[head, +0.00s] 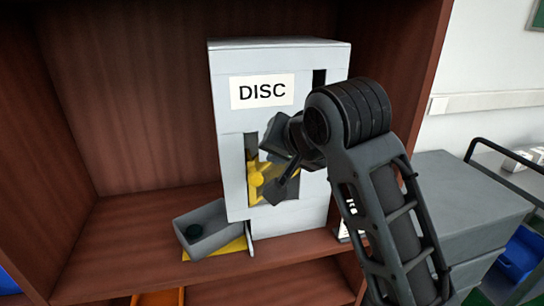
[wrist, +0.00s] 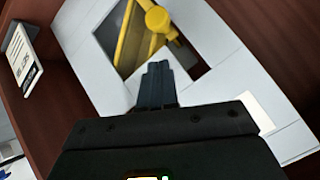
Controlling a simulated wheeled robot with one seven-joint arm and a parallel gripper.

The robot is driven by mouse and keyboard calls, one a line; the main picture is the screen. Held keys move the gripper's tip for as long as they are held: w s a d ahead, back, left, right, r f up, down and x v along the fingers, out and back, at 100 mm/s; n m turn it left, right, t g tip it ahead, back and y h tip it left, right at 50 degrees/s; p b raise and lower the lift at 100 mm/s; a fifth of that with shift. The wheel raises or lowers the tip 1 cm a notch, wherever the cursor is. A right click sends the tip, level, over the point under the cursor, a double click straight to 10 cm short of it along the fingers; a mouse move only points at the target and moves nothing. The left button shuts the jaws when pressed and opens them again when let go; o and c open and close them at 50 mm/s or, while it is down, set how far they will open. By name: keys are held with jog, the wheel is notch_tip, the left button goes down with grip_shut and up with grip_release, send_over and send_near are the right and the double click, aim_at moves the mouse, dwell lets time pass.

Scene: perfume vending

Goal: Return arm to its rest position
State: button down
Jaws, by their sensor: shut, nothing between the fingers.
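My gripper (wrist: 157,75) is shut and empty in the wrist view, with its fingertips just in front of the machine's opening. In the head view my gripper (head: 283,183) shows at the end of the arm, in front of the yellow mechanism. The arm is stretched out toward the grey-white dispenser (head: 232,120), labelled DISC. The yellow part (head: 256,178) sits inside the dispenser's window; in the wrist view its yellow knob (wrist: 160,20) is just beyond the fingertips. I cannot tell from these views whether the fingers touch it.
The dispenser stands on a brown wooden shelf (head: 130,235) with side walls close by. A grey cabinet (head: 465,200) stands at the right. A small sign (wrist: 22,60) is at the wrist view's left.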

jog(key=v, duration=0.9)
jog(key=s+d+f+t, duration=0.1)
jog(key=s+d+f, duration=0.2)
jog(key=s+f, duration=0.35)
jog(key=s+d+f+m+t, duration=0.1)
jog(key=s+d+f, duration=0.2)
jog(key=f, duration=0.6)
jog(key=s+d+f+t, duration=0.1)
jog(key=s+d+f, duration=0.1)
jog(key=s+f, duration=0.45)
jog(key=s+d+n+t+h, duration=0.1)
jog(key=s+d, duration=0.4)
jog(key=s, duration=0.7)
jog(key=s+d+n+t+h, duration=0.1)
jog(key=s+d, duration=0.5)
jog(key=s, duration=0.7)
jog(key=shift+n+t+h+b, duration=0.35)
jog(key=shift+n+h, duration=0.25)
jog(key=shift+h, duration=0.6)
jog(key=shift+s+r, duration=0.1)
jog(key=shift+s, duration=0.05)
